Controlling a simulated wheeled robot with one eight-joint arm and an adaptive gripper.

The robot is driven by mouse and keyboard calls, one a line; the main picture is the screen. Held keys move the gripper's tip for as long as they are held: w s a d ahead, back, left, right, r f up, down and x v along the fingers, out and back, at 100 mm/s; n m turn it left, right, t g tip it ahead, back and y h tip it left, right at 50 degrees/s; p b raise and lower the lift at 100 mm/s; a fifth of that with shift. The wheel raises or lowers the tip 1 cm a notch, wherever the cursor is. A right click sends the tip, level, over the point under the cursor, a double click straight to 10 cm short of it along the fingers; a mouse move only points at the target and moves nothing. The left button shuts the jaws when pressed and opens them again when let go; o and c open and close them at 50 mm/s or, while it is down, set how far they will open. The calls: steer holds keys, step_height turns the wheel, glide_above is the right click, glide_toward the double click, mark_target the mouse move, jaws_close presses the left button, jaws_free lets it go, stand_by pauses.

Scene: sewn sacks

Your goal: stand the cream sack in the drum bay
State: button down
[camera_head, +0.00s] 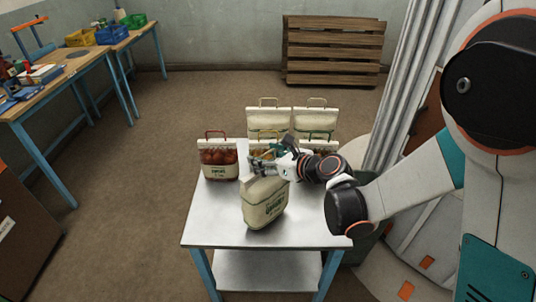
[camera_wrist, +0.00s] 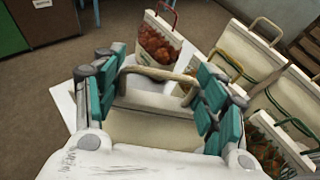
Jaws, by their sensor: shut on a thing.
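My gripper (camera_head: 272,165) is shut on the top of a cream sack (camera_head: 262,208) with dark green print, near the middle front of the metal table (camera_head: 205,225). The sack tilts a little. Whether its base touches the tabletop is hard to tell. In the wrist view, the teal-padded fingers (camera_wrist: 165,95) lie on both sides of the sack's cream top (camera_wrist: 150,125), and its beige handle (camera_wrist: 158,73) rises between them. I cannot identify the drum bay for sure; a dark green container (camera_head: 370,243) shows partly beside the table's right edge.
A red-handled sack with red contents (camera_head: 218,160) stands at the table's left. Two cream sacks (camera_head: 268,124) (camera_head: 316,122) stand behind; others are partly hidden by my gripper. The table's left front is clear. A workbench (camera_head: 60,90) and wooden pallets (camera_head: 333,52) stand farther off.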

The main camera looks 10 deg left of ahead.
mark_target(266, 186)
step_height(266, 186, down, 3)
steer(key=shift+r+b, duration=0.1)
steer(key=shift+b, duration=0.6)
steer(key=shift+r, duration=0.1)
steer(key=shift+c, duration=1.8)
jaws_free()
